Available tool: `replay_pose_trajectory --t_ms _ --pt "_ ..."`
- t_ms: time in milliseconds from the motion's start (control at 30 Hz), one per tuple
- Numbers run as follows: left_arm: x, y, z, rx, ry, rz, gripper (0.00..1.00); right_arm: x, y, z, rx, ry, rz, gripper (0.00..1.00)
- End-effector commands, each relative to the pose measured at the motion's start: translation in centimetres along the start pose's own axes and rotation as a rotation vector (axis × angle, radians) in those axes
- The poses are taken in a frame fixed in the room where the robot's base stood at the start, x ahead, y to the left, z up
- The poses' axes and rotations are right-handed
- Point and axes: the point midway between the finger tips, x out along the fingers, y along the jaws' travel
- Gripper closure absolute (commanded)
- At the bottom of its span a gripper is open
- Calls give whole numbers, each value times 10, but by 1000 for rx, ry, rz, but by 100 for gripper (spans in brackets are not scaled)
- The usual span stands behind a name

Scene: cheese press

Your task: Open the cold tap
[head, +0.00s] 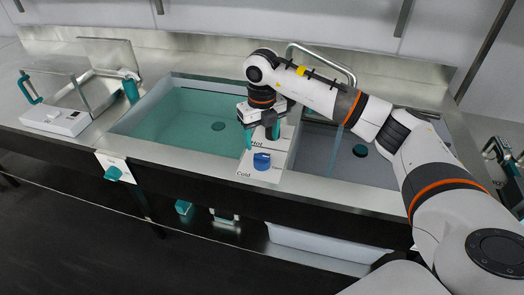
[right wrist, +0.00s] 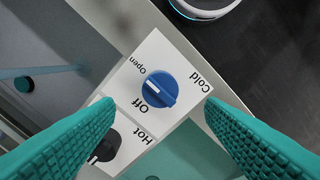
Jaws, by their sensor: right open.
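The cold tap is a blue round knob (head: 262,161) on a white control panel (head: 285,150), by the word "Cold" near the counter's front edge. My right gripper (head: 262,132) is open, just behind the knob in the head view, over the "Hot" end of the panel. In the right wrist view its teal fingers (right wrist: 159,104) lie on either side of the panel, with nothing between them seen gripped. My left gripper is not in view.
A dark hot knob (right wrist: 104,148) sits beside the cold one, partly covered by a finger. Sink basins lie left (head: 175,130) and right (head: 350,160) of the panel. A teal valve handle (head: 114,174) is on the counter front. A white device (head: 60,115) stands far left.

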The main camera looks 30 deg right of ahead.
Motion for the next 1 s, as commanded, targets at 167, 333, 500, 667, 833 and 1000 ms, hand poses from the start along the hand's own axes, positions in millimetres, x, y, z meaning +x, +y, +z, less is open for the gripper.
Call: replay_pose_trajectory --t_ms 167,333,500,667,833,1000 --pt "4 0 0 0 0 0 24 -29 0 -1 0 3 -1 36" --pt "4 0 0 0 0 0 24 -41 0 0 0 1 0 36" --pt "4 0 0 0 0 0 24 -42 0 0 0 -1 0 36" --pt "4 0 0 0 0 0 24 -42 0 0 0 0 0 36" --pt "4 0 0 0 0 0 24 -42 0 0 0 0 0 36" --pt "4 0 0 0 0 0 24 -29 -26 1 -50 12 -87 36"
